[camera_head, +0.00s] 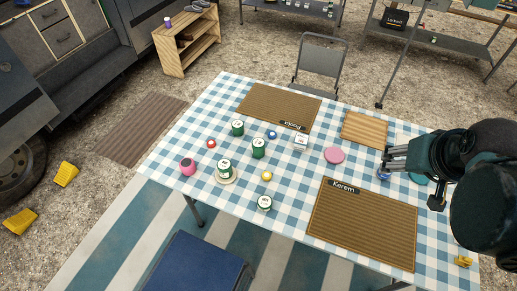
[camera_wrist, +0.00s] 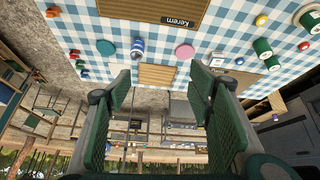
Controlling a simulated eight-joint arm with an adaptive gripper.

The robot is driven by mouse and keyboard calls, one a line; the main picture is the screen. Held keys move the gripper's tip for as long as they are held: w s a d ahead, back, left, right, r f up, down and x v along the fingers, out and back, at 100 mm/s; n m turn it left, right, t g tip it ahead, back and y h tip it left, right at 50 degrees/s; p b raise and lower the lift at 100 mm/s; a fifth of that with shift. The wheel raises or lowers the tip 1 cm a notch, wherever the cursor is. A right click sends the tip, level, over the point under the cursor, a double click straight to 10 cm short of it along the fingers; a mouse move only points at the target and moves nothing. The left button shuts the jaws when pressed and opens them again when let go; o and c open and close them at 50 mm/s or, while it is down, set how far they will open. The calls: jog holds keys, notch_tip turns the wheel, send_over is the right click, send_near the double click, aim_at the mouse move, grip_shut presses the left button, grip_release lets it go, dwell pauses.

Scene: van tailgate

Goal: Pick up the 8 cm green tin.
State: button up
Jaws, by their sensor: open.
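The label print is too small to read, so I cannot tell which is 8 cm. In the wrist view green tins stand at the right (camera_wrist: 308,20), (camera_wrist: 262,47). My gripper (camera_head: 388,160) is open and empty over the table's right part, well apart from the tins. Its spread fingers show in the wrist view (camera_wrist: 160,82).
A blue-and-white can (camera_wrist: 138,48) stands near my gripper. A chair (camera_head: 323,58) stands behind.

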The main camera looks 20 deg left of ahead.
jog(key=w+a+f+n+g, duration=0.2)
jog(key=w+a+n, duration=0.1)
jog(key=w+a, duration=0.65)
jog(key=n+g+b, duration=0.2)
jog(key=n+g, duration=0.2)
jog(key=n, duration=0.3)
send_over(258, 142)
jog(key=f, duration=2.5)
jog(key=shift+w+d, duration=0.15)
jog(key=shift+d, duration=0.25)
jog(key=shift+a+f+h, duration=0.3)
jog(key=shift+a+f, duration=0.1)
jog(key=shift+f, duration=0.05)
jog(key=shift+f, duration=0.1)
jog(key=shift+f+b, duration=0.3)
jog(key=shift+f, duration=0.9)
jog(key=shift+f, duration=0.1)
